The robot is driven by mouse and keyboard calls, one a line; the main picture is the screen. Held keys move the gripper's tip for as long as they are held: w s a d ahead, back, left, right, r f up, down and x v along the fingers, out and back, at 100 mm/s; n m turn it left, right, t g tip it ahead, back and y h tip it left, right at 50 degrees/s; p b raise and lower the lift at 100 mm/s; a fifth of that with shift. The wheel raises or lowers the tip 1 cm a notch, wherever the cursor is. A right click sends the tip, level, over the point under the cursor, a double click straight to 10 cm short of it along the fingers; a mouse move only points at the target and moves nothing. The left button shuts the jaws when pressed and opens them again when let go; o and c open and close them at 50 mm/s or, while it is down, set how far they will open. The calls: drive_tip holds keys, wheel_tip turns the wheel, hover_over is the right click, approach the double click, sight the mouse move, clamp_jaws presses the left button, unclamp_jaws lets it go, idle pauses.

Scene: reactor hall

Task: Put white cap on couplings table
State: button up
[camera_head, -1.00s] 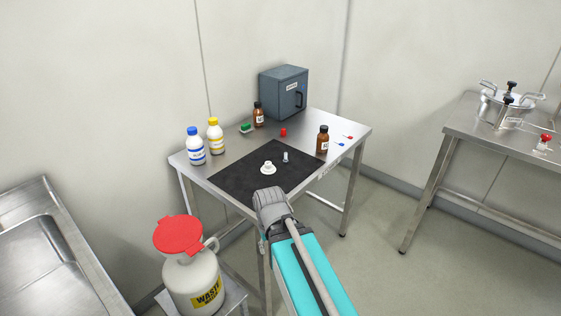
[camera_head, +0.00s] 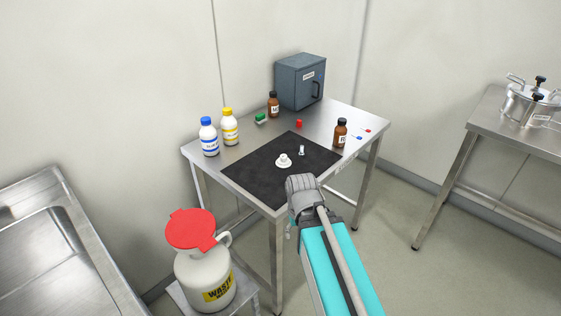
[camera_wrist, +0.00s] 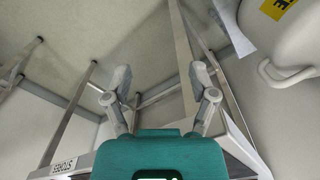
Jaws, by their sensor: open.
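A small round white piece with a wide flange and a raised middle (camera_head: 283,161), which looks like the white cap, sits on the black mat (camera_head: 255,175) on the steel table in front of me. The wrist view does not show it. My gripper (camera_wrist: 160,78) is open and empty in the wrist view, with its two fingers spread over the floor and table legs. In the head view my arm ends beside the table's near right edge, right of and nearer than the white piece; the fingers are hidden there. I cannot tell which table is the couplings table.
The steel table (camera_head: 241,167) also holds bottles, a grey cabinet (camera_head: 300,82) and a small pale piece (camera_head: 302,150). A waste container (camera_head: 205,277) stands front left. A second table (camera_head: 490,118) with a metal vessel (camera_head: 530,103) stands right. Floor between the tables is clear.

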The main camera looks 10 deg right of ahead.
wheel_tip(320, 180, up, 14)
drive_tip(key=w+p, duration=0.3)
drive_tip(key=p, duration=1)
wheel_tip(320, 180, up, 6)
drive_tip(key=r+n+p, duration=0.1)
drive_tip(key=n+p, duration=0.6)
drive_tip(key=n, duration=1.5)
hover_over(283, 156)
drive_tip(key=shift+s+f, duration=0.15)
drive_tip(key=shift+f, duration=0.1)
drive_tip(key=shift+f, duration=0.1)
wheel_tip(283, 156, down, 8)
drive_tip(key=b, duration=0.8)
drive_tip(key=shift+f, duration=0.25)
drive_tip(key=shift+b, duration=0.3)
drive_tip(key=shift+f+b, duration=2.5)
drive_tip(key=shift+f, duration=0.1)
